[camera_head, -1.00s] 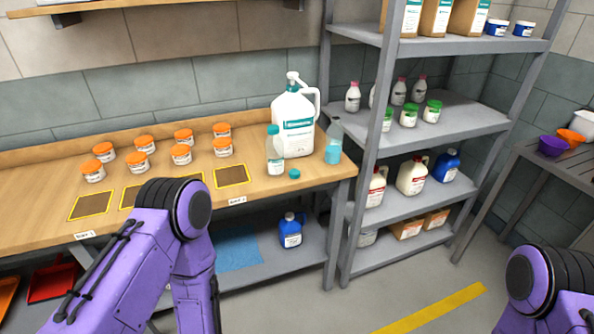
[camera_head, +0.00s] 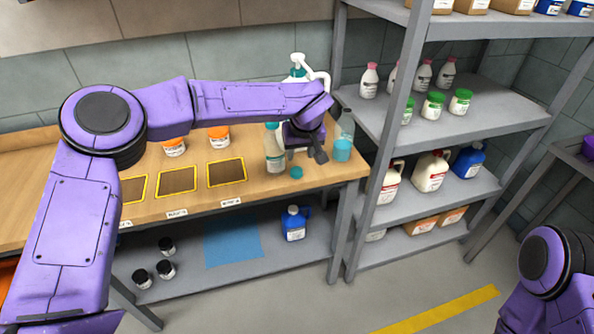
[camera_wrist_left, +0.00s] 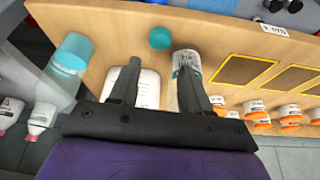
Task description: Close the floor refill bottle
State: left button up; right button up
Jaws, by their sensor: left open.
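A small teal cap (camera_head: 296,172) lies on the wooden bench near its front edge; it also shows in the left wrist view (camera_wrist_left: 160,38). Beside it stands a clear bottle with a white label (camera_head: 274,152). A bottle with teal liquid (camera_head: 342,150) stands to the right. The label text is too small to tell which is the floor refill bottle. My left gripper (camera_head: 316,157) is open and empty, above the bench between the two bottles. In the left wrist view, its right finger overlaps the labelled bottle (camera_wrist_left: 185,62). My right gripper is out of view.
A large white pump jug (camera_head: 297,72) stands behind, mostly hidden by my left arm. Orange-lidded jars (camera_head: 219,137) and yellow-edged mats (camera_head: 178,180) lie left. The grey shelf rack (camera_head: 455,115) stands close on the right. A blue jug (camera_head: 294,224) sits on the lower shelf.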

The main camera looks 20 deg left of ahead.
pick_arm(q)
send_over(297, 170)
jog(key=s+d, duration=0.1)
jog(key=s, duration=0.2)
notch_tip(297, 170, down, 5)
jog(key=shift+w+d+r+p, duration=0.1)
jog(key=shift+w+d+p, duration=0.05)
jog(key=shift+p, duration=0.2)
jog(key=p+x, duration=0.2)
jog(key=x, duration=0.3)
jog(key=shift+w, duration=0.15)
jog(key=c, duration=0.7)
